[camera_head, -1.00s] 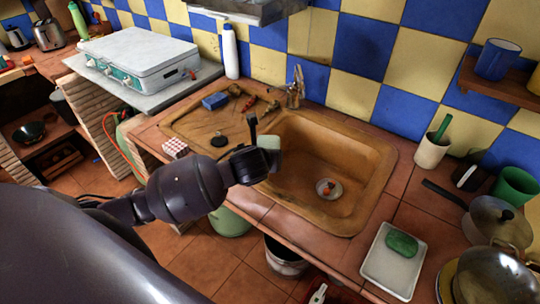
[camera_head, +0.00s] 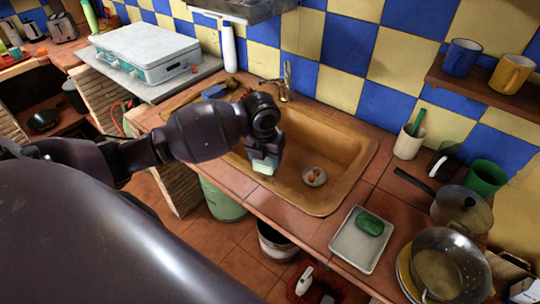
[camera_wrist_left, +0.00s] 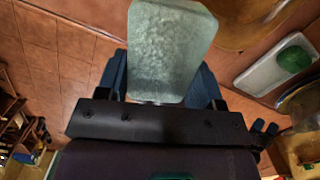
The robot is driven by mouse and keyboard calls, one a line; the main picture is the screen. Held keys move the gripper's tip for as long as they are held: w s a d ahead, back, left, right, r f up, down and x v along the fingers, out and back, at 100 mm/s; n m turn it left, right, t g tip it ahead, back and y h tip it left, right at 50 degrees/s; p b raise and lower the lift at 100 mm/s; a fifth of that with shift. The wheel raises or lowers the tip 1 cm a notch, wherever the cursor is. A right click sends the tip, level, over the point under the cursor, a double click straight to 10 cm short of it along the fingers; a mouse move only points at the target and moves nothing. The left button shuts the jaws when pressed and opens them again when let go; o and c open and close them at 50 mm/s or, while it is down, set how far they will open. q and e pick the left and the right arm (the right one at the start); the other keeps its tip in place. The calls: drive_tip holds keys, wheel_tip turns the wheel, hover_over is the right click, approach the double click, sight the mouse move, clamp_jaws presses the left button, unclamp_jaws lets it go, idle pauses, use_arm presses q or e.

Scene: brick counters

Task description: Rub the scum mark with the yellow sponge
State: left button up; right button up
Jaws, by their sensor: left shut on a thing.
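My left gripper (camera_head: 265,150) is shut on a sponge (camera_head: 264,166) over the left part of the brown sink (camera_head: 338,146). The sponge's visible face is pale grey-green, and I see no yellow on it. In the left wrist view the sponge (camera_wrist_left: 168,50) is a rounded block standing out between the blue fingers. I cannot tell whether it touches the sink. I cannot make out a scum mark; the arm and gripper hide part of the basin and drainboard.
A small dish (camera_head: 314,179) with orange bits lies in the basin. A white tray (camera_head: 345,256) with a green sponge (camera_head: 370,223) is at the front right. Pots (camera_head: 462,208), a colander (camera_head: 440,274) and a cream cup (camera_head: 408,146) crowd the right. A blue sponge (camera_head: 214,91) lies on the drainboard.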

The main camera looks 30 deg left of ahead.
use_arm(q)
drive_tip(key=shift+s+d, duration=0.1)
drive_tip(key=shift+f, duration=2.4)
drive_tip(key=shift+r, duration=0.1)
